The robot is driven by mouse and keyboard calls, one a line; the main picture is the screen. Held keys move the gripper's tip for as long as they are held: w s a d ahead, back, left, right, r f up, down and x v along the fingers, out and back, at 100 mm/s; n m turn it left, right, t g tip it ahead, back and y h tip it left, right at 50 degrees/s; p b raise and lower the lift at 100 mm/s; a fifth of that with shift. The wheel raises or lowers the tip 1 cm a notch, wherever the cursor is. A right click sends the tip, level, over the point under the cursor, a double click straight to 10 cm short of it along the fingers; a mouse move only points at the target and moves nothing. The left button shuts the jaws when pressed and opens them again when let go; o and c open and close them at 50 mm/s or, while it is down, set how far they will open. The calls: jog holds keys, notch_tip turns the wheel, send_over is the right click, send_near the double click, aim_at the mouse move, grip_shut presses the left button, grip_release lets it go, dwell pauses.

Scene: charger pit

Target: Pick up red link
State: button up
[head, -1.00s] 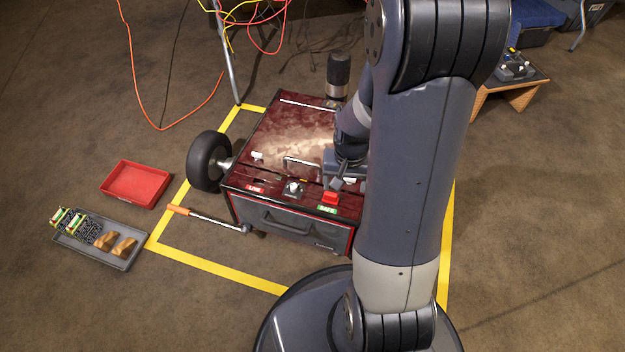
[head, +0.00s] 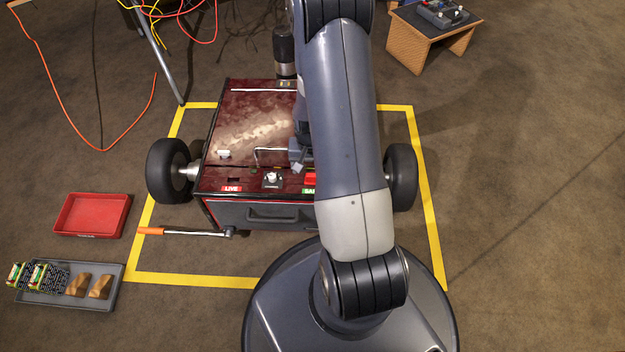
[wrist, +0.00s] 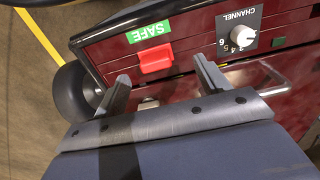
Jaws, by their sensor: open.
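The red link (wrist: 156,61) sits on the dark red charger box beside the green SAFE label (wrist: 149,32) in the wrist view. In the head view the link (head: 311,179) shows near the box's front edge, partly hidden by my arm. My gripper (wrist: 160,84) is open in the wrist view, with one finger on each side of the link's lower part in the picture. The link looks to be just beyond the fingertips; I cannot tell whether they touch it. In the head view my gripper (head: 298,160) is mostly hidden behind my arm.
A CHANNEL knob (wrist: 243,37) stands to the right of the link. The LIVE label (head: 231,188) is at the box's left front. A metal handle (head: 270,150) rises from the lid. A red tray (head: 92,234) and a grey tray (head: 60,297) lie on the floor at left.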

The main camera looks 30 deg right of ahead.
aim_at(313, 175)
jog(key=f, duration=0.1)
jog(key=f+b, duration=0.1)
jog(key=f, duration=0.1)
jog(key=f+b, duration=0.1)
jog(key=shift+s+d+f, duration=0.2)
jog(key=shift+d+f, duration=0.05)
jog(key=shift+f, duration=0.15)
jog(key=shift+r, duration=0.1)
jog(key=shift+c, duration=0.3)
jog(key=c, duration=1)
